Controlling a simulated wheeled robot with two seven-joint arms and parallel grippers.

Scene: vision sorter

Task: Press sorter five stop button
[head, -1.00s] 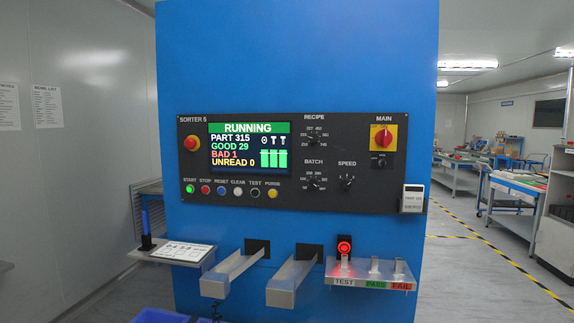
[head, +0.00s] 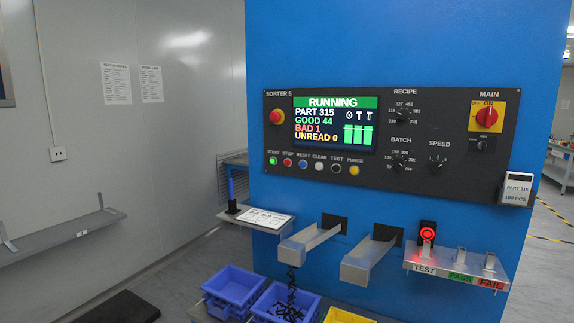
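The blue sorter cabinet (head: 400,40) carries a black panel labelled SORTER 5 (head: 440,110). The red stop button (head: 287,162) sits under the STOP label in the row below the screen, between the lit green start button (head: 272,160) and the blue reset button (head: 303,164). The screen (head: 335,124) reads RUNNING, PART 315, GOOD 44, BAD 1, UNREAD 0. Neither of my grippers shows in the head view.
Two metal chutes (head: 310,242) (head: 368,258) stick out below the panel. Blue bins (head: 232,288) stand under them, one with dark parts. A small shelf with a clipboard (head: 264,218) juts out left; a test shelf (head: 455,268) with a red-lit device (head: 428,234) juts out right.

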